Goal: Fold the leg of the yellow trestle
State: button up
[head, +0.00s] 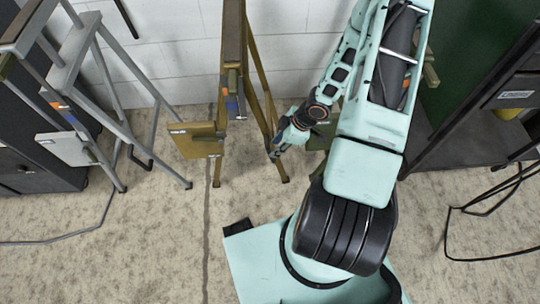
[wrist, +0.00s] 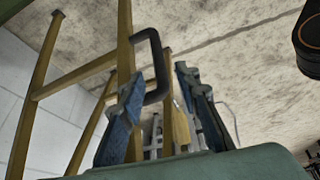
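The yellow trestle (head: 233,45) stands upright in the middle of the head view, its legs spread on the floor. A yellow panel (head: 197,140) sticks out at its left. In the wrist view its legs (wrist: 125,45) rise at the left, and a black U-shaped handle (wrist: 163,65) is fixed to one of them. My gripper (head: 275,153) is just right of the trestle's right leg in the head view. In the wrist view my gripper (wrist: 160,82) is open, its blue fingers apart. The handle appears between and ahead of the fingertips; I cannot tell whether they touch.
A grey trestle (head: 108,85) stands at the left near a dark cabinet (head: 40,165). A dark green panel (head: 465,45) and a black rack (head: 510,95) stand at the right. Cables (head: 470,208) lie on the floor. The front left floor is mostly clear.

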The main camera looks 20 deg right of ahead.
jog(key=shift+b+x, duration=1.85)
jog(key=shift+x, duration=1.25)
jog(key=shift+c, duration=0.5)
grip_shut()
